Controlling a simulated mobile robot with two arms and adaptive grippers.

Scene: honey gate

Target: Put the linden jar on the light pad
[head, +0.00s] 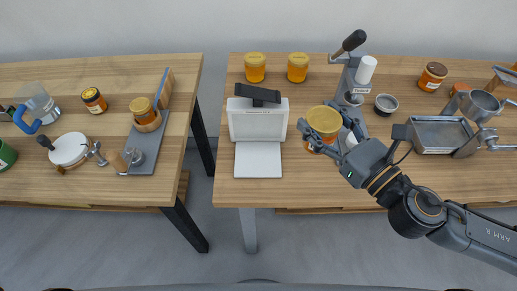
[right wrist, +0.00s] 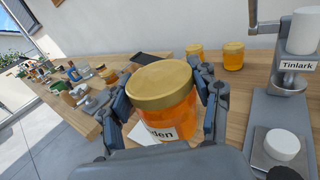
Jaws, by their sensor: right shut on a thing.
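The linden jar (head: 325,119) has a gold lid and amber contents. In the right wrist view the jar (right wrist: 166,100) shows part of a white label ending in "den". My right gripper (right wrist: 164,84) is shut on it, one finger on each side; the gripper also shows in the head view (head: 328,122). The jar looks upright or nearly so; I cannot tell its exact height over the table. The white light pad (head: 258,162) lies flat and bare to the left of the jar, in front of a white upright panel (head: 258,122). My left gripper is out of view.
Two amber jars (head: 255,68) (head: 298,67) stand behind the panel. A lever press (head: 348,75) with a white cylinder stands behind my gripper. A metal tray (head: 440,134) is at right. A gap separates this table from the left table (head: 100,185).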

